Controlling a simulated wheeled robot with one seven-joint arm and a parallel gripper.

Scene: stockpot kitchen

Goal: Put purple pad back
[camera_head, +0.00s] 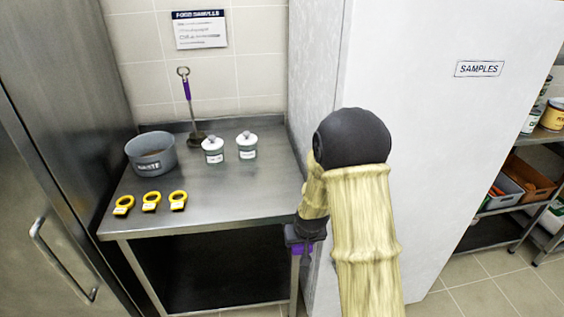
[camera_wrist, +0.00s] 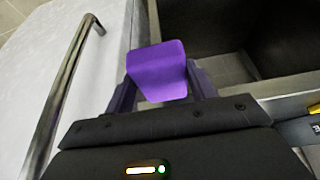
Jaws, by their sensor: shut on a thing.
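The purple pad (camera_wrist: 160,72) is a flat-faced purple piece with rounded corners, held between the two fingers of my gripper (camera_wrist: 163,88) in the wrist view. My gripper is shut on it. In the head view my gripper (camera_head: 301,248) hangs low at the right front corner of the steel table, beside the white cabinet. Only a small bit of purple shows there, and my arm hides most of the rest.
The steel table (camera_head: 235,195) bears a grey pot (camera_head: 150,160), two lidded jars (camera_head: 213,152) (camera_head: 247,147), a purple-gripped ladle (camera_head: 188,95) and three yellow rings (camera_head: 151,201). The white cabinet (camera_head: 430,150) stands close by; a long metal handle (camera_wrist: 70,85) shows at left in the wrist view.

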